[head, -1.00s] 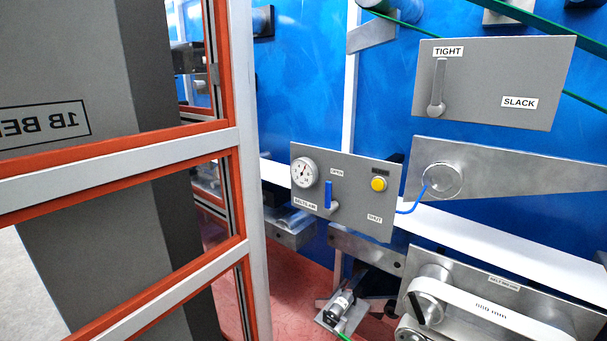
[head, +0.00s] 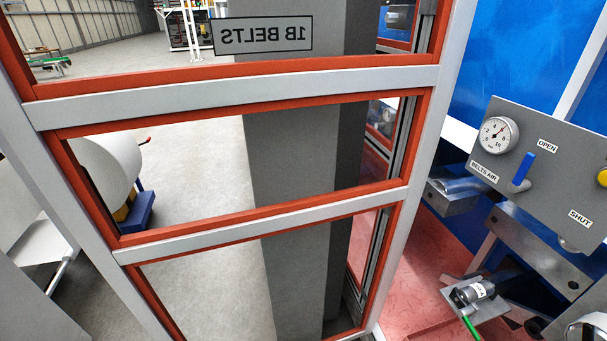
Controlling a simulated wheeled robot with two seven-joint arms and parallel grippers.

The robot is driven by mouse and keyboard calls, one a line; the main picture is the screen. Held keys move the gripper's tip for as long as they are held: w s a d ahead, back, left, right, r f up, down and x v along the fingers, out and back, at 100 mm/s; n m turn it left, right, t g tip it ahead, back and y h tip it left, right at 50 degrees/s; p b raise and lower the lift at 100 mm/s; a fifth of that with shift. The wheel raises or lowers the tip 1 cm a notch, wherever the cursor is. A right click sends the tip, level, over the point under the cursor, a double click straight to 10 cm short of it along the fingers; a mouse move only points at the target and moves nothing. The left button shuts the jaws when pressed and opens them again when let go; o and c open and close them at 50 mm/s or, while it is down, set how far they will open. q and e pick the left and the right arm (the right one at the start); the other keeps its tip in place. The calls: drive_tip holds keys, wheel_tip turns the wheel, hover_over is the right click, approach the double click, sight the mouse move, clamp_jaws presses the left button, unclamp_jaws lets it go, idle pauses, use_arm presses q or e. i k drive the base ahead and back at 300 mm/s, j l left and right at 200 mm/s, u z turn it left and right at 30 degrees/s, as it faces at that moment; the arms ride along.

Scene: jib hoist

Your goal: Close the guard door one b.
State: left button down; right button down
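The guard door (head: 240,93) stands across the left and middle of the head view. It has a pale grey frame with orange-red edging around see-through panels. A label reading "1B BELTS" (head: 262,36) shows mirrored, as if seen from behind, at its top panel. The door stands at an angle beside the blue machine; whether its free edge touches a post cannot be told.
At the right is a grey belts air panel (head: 545,165) with a gauge and a blue lever (head: 523,171). A grey column (head: 295,190) stands behind the door. Below the panel is a small metal fitting (head: 475,292) over red floor. A white roll (head: 108,170) lies beyond.

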sight(37, 120)
drive_tip(key=i+j+z, duration=0.1)
drive_tip(key=j+z, duration=0.2)
drive_tip(key=j, duration=0.2)
drive_tip(key=j+z, duration=0.65)
drive_tip(key=j, duration=0.3)
drive_tip(key=k+j+z, duration=0.1)
drive_tip(key=j+z, duration=0.25)
drive_tip(key=j, duration=0.15)
drive_tip(key=k+j+z, duration=0.1)
drive_tip(key=j+z, duration=0.2)
drive_tip(key=j, duration=0.2)
drive_tip(key=k+j+z, duration=0.3)
drive_tip(key=i+j+z, duration=0.15)
drive_tip(key=j+z, duration=0.2)
drive_tip(key=j, duration=0.15)
drive_tip(key=i+j+z, duration=0.1)
drive_tip(key=j+z, duration=0.2)
drive_tip(key=j, duration=0.25)
drive_tip(key=j+z, duration=0.35)
drive_tip(key=j, duration=0.2)
drive_tip(key=i+j, duration=0.05)
